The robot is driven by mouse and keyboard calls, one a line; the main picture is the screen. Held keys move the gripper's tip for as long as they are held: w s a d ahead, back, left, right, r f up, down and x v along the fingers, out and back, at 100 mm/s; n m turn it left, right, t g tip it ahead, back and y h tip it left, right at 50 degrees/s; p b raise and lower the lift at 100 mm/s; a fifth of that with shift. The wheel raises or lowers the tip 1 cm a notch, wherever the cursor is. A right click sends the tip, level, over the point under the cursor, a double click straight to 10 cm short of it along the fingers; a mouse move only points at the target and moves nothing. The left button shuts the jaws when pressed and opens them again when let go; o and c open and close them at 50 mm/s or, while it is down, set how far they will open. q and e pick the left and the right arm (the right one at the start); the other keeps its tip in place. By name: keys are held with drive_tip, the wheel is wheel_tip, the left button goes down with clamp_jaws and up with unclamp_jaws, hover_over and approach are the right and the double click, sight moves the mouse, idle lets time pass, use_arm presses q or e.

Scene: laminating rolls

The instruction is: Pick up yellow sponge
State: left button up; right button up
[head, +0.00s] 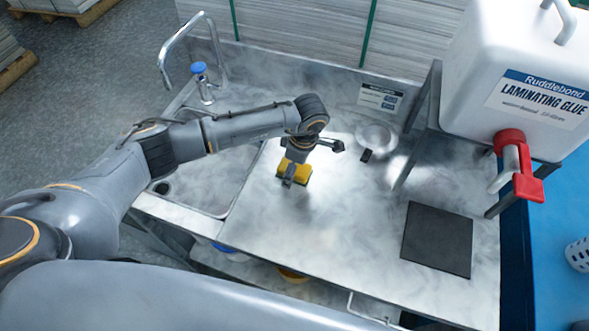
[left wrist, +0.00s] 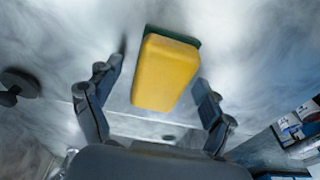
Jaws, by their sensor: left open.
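The yellow sponge (head: 302,176) has a dark green scouring side and lies on the steel counter, partly hidden by my left gripper in the head view. In the left wrist view the sponge (left wrist: 165,73) shows between and just beyond the fingertips. My left gripper (head: 289,174) is over the sponge, pointing down at the counter. Its two fingers (left wrist: 155,88) are spread apart, one on each side of the sponge, with gaps on both sides. It holds nothing. My right gripper is not in view.
A sink with a tap (head: 190,45) and a blue-capped bottle (head: 203,86) are left of the sponge. A metal bowl (head: 376,137), a dark square mat (head: 437,239) and a glue container (head: 510,75) on a stand are to the right. The counter's front middle is clear.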

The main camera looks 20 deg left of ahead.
use_arm(q)
drive_tip(key=c, duration=1.2)
drive_tip(key=shift+r, duration=0.1)
drive_tip(key=shift+c, duration=0.2)
drive_tip(key=shift+r+p, duration=0.3)
drive_tip(key=shift+p, duration=0.3)
wheel_tip(320, 180, up, 3)
drive_tip(key=shift+f+b, duration=0.15)
drive_tip(key=shift+b, duration=0.45)
drive_tip(key=s+d+r+b, duration=0.2)
drive_tip(key=d+r+b, duration=0.1)
drive_tip(key=d+r, duration=0.2)
drive_tip(key=s+d+r+b, duration=0.3)
drive_tip(key=d+r, duration=0.2)
drive_tip(key=d, duration=0.3)
drive_tip(key=shift+s, duration=0.35)
drive_tip(key=shift+a, duration=0.1)
